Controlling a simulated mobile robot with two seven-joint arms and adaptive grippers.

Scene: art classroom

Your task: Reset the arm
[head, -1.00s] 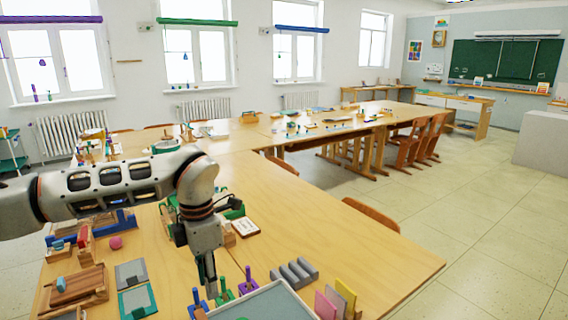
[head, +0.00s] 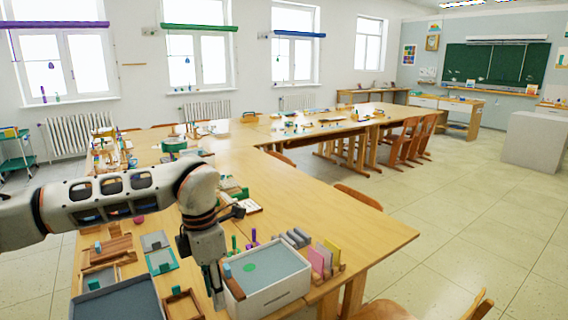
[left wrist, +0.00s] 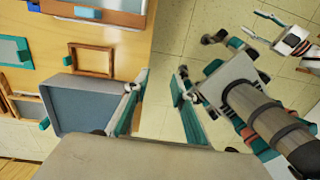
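My left arm (head: 120,195) reaches in from the left in the head view, bent down at the wrist. My left gripper (head: 218,295) points down by the left side of a white box with a blue-grey inside (head: 285,300); I cannot tell whether they touch. In the left wrist view the two teal-padded fingers of my left gripper (left wrist: 160,85) stand apart with nothing between them. A ringed arm with a gripper-like end (left wrist: 225,75), likely my right one, shows there over the floor; its finger state is unclear.
A blue-grey tray (head: 118,300) and a small wooden frame (head: 183,303) lie left of the gripper. Coloured boards (head: 320,258) stand right of the white box. The table's right part (head: 330,220) is bare. Chairs (head: 385,310) stand near its front and right edges.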

